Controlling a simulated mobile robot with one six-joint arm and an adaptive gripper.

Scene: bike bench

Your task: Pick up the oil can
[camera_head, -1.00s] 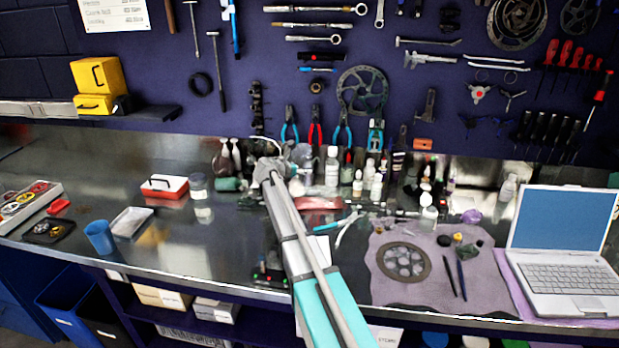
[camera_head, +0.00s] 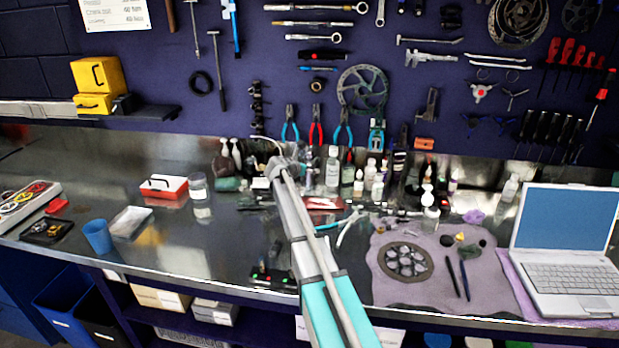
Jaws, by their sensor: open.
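My gripper (camera_head: 279,167) is at the far end of my arm, over the back of the metal bench among the bottles. It is small here and its fingers are hard to make out. A thin, pale curved spout (camera_head: 262,138) shows just behind and above it; this may be the oil can. The can's body is mostly hidden behind my gripper, and I cannot tell whether they touch. Nothing is seen lifted.
White bottles (camera_head: 333,166) crowd the right of my gripper. A blue cup (camera_head: 98,237) is near the front edge. A laptop (camera_head: 565,240) and a mat (camera_head: 391,291) are at right.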

